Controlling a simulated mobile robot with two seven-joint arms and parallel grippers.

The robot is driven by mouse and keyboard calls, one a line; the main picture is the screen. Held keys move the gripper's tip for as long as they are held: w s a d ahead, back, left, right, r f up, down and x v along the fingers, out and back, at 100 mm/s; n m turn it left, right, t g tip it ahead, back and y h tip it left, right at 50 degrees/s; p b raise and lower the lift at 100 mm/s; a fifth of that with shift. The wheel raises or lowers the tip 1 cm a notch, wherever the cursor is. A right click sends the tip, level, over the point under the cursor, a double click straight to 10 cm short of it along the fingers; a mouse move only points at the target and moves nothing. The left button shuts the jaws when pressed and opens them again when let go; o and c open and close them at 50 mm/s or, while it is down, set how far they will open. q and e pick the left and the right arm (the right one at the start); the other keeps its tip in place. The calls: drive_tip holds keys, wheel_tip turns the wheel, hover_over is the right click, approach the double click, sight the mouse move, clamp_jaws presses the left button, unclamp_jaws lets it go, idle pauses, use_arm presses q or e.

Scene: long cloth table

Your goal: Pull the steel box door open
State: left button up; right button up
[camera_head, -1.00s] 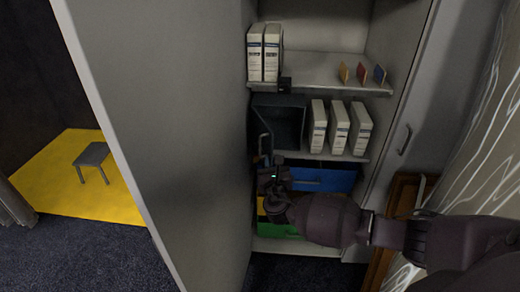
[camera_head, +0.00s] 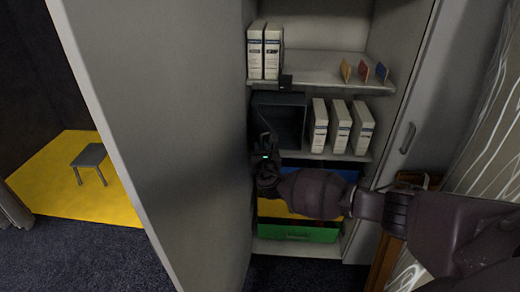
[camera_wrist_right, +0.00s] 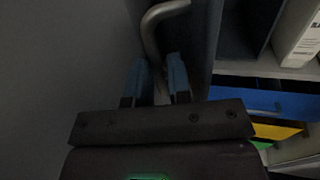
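A dark steel box (camera_head: 291,108) sits on the middle shelf of the tall cabinet. Its front looks open toward me in the head view, showing a dark inside. Its bent metal handle (camera_wrist_right: 153,27) shows in the right wrist view, beside a dark panel at the box's left side. My right gripper (camera_head: 266,151) is at the box's lower left corner. Its two blue-padded fingers (camera_wrist_right: 158,70) stand on either side of the handle, close against it. The door panel is mostly hidden, so its exact angle is unclear. My left gripper is not in view.
A large grey cabinet panel (camera_head: 170,130) stands close left of my gripper. White binders (camera_head: 341,126) stand right of the box, with more on the shelf above. Blue, yellow and green (camera_head: 297,233) drawers lie below, partly behind my right arm. A stool (camera_head: 88,158) stands far left.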

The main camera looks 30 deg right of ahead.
drive_tip(key=shift+w+d, duration=0.15)
drive_tip(key=shift+w, duration=0.3)
clamp_jaws()
drive_tip(key=shift+w+a+m+g+h, duration=0.2)
drive_tip(key=shift+a+m+h, duration=0.1)
drive_tip(key=shift+a+h, duration=0.25)
drive_tip(key=shift+w+a+m+g+h, duration=0.2)
drive_tip(key=shift+a+m+h, duration=0.15)
drive_tip(key=shift+h, duration=0.2)
